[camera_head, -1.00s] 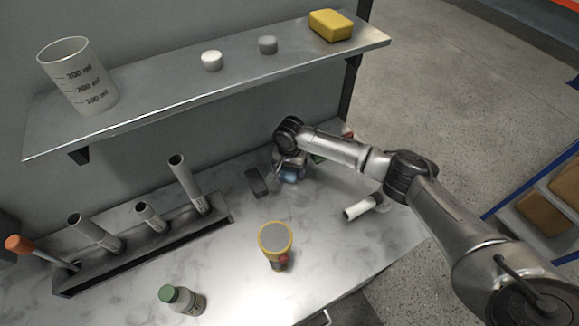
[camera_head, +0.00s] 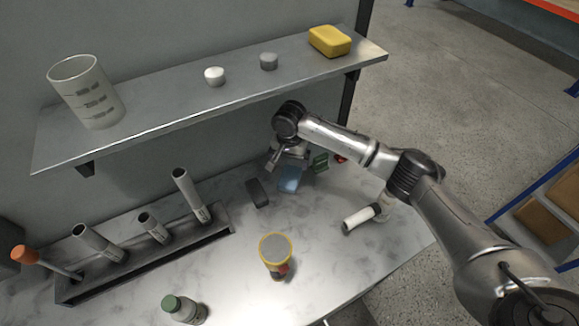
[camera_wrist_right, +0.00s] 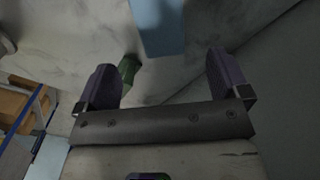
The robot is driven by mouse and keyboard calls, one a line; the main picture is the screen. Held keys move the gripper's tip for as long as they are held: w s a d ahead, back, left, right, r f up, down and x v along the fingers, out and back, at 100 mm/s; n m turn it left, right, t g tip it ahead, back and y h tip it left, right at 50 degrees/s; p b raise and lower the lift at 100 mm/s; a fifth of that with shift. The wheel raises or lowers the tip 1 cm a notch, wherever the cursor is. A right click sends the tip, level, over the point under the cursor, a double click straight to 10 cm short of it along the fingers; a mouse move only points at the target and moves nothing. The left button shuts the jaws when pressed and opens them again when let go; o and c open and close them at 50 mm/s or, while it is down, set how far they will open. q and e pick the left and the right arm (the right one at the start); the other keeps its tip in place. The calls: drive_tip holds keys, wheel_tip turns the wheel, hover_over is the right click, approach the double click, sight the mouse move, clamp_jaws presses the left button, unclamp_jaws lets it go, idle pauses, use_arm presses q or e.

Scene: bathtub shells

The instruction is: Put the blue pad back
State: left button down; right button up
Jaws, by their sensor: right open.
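The blue pad (camera_head: 290,179) lies on the marble counter below the shelf, near the back wall. My right gripper (camera_head: 284,158) is just above and behind it, open and empty. In the right wrist view the blue pad (camera_wrist_right: 158,25) shows at the top edge, ahead of the gap between the open fingers (camera_wrist_right: 164,80), partly cut off by the frame. The pad looks apart from the fingers. My left gripper is not in view.
A dark block (camera_head: 257,193) lies just left of the pad, and a green item (camera_head: 320,163) just right. The shelf (camera_head: 230,97) overhangs behind.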

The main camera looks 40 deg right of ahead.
wheel_tip(320, 180, up, 3)
drive_tip(key=shift+f, duration=0.15)
idle(0.4)
